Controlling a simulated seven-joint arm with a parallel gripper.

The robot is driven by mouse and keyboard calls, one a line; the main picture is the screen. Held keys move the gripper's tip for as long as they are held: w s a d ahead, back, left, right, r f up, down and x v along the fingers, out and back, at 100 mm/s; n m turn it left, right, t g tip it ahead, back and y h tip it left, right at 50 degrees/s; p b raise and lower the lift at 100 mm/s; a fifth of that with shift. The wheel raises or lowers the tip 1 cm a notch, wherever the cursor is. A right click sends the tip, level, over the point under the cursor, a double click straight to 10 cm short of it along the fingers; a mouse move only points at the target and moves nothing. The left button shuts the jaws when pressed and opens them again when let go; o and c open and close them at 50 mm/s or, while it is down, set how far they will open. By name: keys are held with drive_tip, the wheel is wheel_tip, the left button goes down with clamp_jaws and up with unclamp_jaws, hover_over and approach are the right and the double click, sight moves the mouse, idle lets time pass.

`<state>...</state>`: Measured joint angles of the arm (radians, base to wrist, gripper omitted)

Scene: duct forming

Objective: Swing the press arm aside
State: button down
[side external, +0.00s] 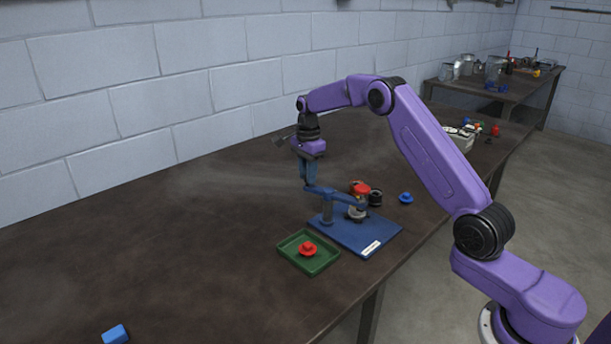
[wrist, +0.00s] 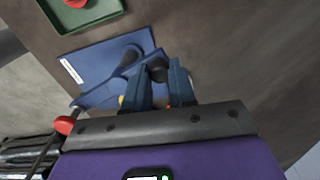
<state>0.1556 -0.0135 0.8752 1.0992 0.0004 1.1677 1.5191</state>
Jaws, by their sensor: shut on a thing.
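The blue press arm (side external: 343,198) is carried on a short post (side external: 327,213) that stands on a blue base plate (side external: 368,237). Its right end reaches toward a red-topped metal part (side external: 357,211) on the plate; whether they touch I cannot tell. My gripper (side external: 308,187) points down at the arm's left end. In the wrist view, a dark knob (wrist: 157,69) at the arm's end sits between the fingers of my gripper (wrist: 160,82), which is shut on it. The base plate (wrist: 88,61) shows there too. The fingers hide part of the arm.
A green tray (side external: 290,259) with a red knobbed piece (side external: 308,248) lies in front of the plate. A dark cylinder (side external: 376,197) and a blue piece (side external: 406,198) stand behind it. A blue block (side external: 115,334) lies front left. The table's left side is mostly clear.

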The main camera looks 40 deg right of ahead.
drive_tip(key=shift+s+d+m, duration=0.1)
drive_tip(key=shift+d+m, duration=0.7)
drive_tip(key=shift+m, duration=0.55)
drive_tip(key=shift+d+m, duration=0.8)
drive_tip(key=shift+m, duration=0.6)
drive_tip(key=shift+s+d+m, duration=0.1)
drive_tip(key=shift+d+m, duration=0.7)
drive_tip(key=shift+m, duration=0.55)
drive_tip(key=shift+d, duration=0.1)
drive_tip(key=c, duration=0.9)
unclamp_jaws()
wheel_tip(320, 180, up, 12)
drive_tip(key=shift+r, duration=0.1)
